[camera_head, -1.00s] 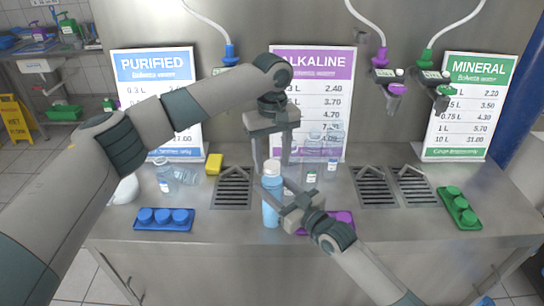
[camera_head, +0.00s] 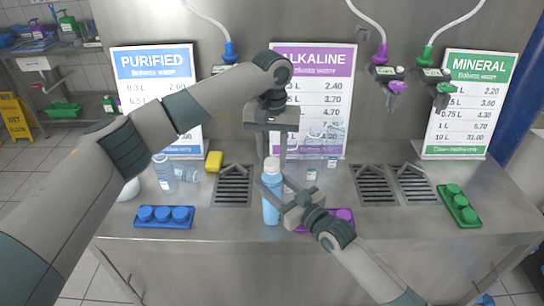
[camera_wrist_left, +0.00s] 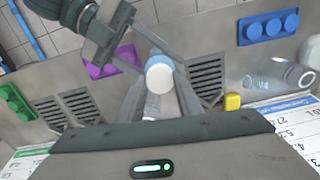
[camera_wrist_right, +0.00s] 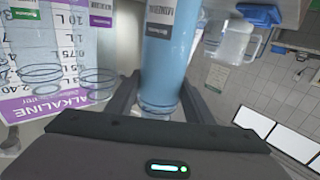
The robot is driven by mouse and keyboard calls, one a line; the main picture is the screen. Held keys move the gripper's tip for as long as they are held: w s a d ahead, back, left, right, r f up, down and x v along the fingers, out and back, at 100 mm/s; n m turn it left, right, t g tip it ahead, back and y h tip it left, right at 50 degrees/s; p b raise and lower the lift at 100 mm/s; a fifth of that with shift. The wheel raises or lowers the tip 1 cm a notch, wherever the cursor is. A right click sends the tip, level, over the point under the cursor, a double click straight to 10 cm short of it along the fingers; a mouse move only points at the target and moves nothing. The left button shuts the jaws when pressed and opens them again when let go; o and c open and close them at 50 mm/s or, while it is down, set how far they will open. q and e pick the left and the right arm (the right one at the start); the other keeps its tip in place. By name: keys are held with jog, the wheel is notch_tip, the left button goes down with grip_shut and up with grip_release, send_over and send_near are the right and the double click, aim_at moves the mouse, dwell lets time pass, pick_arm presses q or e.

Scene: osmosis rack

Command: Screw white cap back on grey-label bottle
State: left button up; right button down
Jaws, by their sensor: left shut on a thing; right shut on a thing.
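A light blue bottle (camera_head: 271,207) stands upright near the counter's front edge. Its white cap (camera_head: 272,164) sits at the top of its neck; how tightly it is seated cannot be told. My left gripper (camera_head: 272,157) points down from above, its fingers shut on the white cap, which also shows between them in the left wrist view (camera_wrist_left: 160,77). My right gripper (camera_head: 283,205) comes in from the lower right and is shut on the bottle's body. In the right wrist view the bottle (camera_wrist_right: 168,70) stands between the fingers, its grey label (camera_wrist_right: 163,14) partly cut off.
Blue (camera_head: 164,217), purple (camera_head: 343,216) and green (camera_head: 459,206) cap trays lie on the counter (camera_head: 240,222). Clear bottles (camera_head: 165,176) and a yellow sponge (camera_head: 213,162) are on the left. More small bottles (camera_head: 312,174) stand behind the grippers. Price signs line the back.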

pick_arm(q)
jog(key=m, duration=1.1)
jog(key=shift+m, duration=0.4)
jog(key=m, duration=1)
jog(key=o, duration=1.2)
jog(key=shift+r, duration=2.25)
